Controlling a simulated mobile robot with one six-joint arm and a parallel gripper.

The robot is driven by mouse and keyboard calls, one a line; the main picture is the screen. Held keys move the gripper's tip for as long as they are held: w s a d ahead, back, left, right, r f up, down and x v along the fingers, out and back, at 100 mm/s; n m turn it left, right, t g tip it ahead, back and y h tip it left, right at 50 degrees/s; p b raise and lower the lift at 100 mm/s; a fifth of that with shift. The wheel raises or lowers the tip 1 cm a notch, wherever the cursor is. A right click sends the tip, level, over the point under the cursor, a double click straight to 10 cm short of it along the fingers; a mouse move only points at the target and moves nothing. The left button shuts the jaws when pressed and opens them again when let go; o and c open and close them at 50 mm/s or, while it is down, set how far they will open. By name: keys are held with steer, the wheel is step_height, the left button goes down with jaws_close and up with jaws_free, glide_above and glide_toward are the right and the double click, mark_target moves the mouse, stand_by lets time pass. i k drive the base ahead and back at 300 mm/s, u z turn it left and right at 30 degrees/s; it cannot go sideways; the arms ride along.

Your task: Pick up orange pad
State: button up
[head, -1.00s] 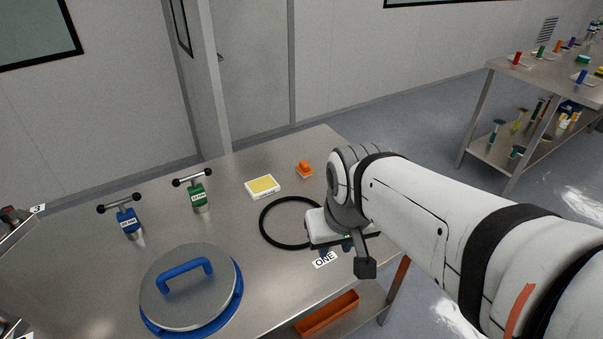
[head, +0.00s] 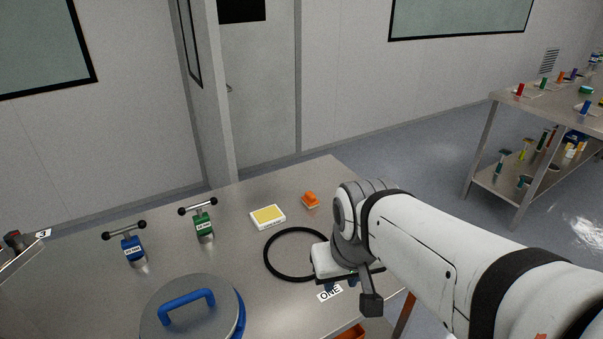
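The orange pad (head: 311,200) is a small orange block with a pale base, lying on the steel table (head: 245,260) near its back right edge. My gripper (head: 342,283) is in front of it and to the right of the black ring, close to the label ONE. My wrist and arm hide most of the gripper, so its fingers cannot be made out clearly. The gripper is apart from the orange pad.
A white box with a yellow top (head: 268,216) lies left of the pad. A black ring (head: 292,254), a green-labelled T-handle tool (head: 202,222), a blue one (head: 132,248) and a grey lid with blue handle (head: 190,312) share the table. Another table (head: 540,103) stands at right.

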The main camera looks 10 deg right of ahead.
mark_target(310, 200)
steer(key=u, duration=2.5)
steer(key=k, duration=1.35)
steer(key=z, duration=1.8)
steer(key=i, duration=0.95)
steer(key=z, duration=0.05)
